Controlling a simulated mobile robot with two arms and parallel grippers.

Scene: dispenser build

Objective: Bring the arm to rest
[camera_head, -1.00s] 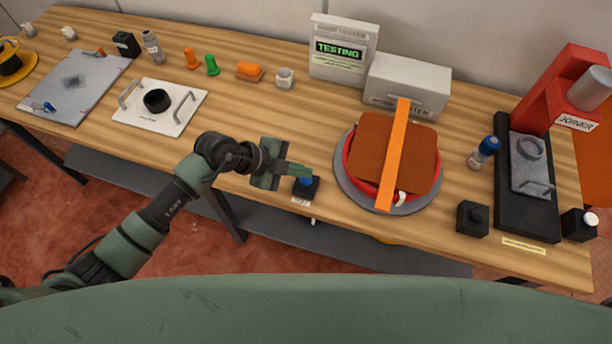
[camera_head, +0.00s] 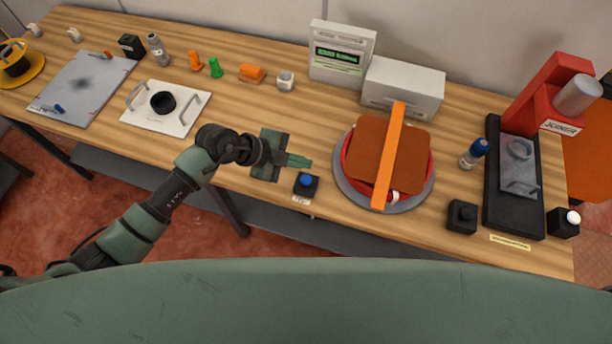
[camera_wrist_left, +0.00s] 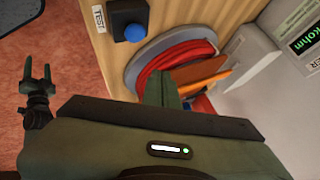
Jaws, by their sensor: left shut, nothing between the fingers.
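My left gripper (camera_head: 298,161) is shut and empty. It is held above the front part of the wooden workbench (camera_head: 235,115), just behind and left of a black box with a blue button (camera_head: 306,182). A gap shows between the fingers and the button in the head view. In the left wrist view the closed fingers (camera_wrist_left: 160,90) point toward the round grey base with the red ring, and the blue button (camera_wrist_left: 134,33) is at the upper left.
A grey turntable (camera_head: 350,190) with a brown panel and an orange bar (camera_head: 390,155) stands right of the gripper. The tester (camera_head: 340,52) and a white box (camera_head: 403,88) are behind. A red joiner press (camera_head: 540,100) is at right. A white plate (camera_head: 140,122) lies left.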

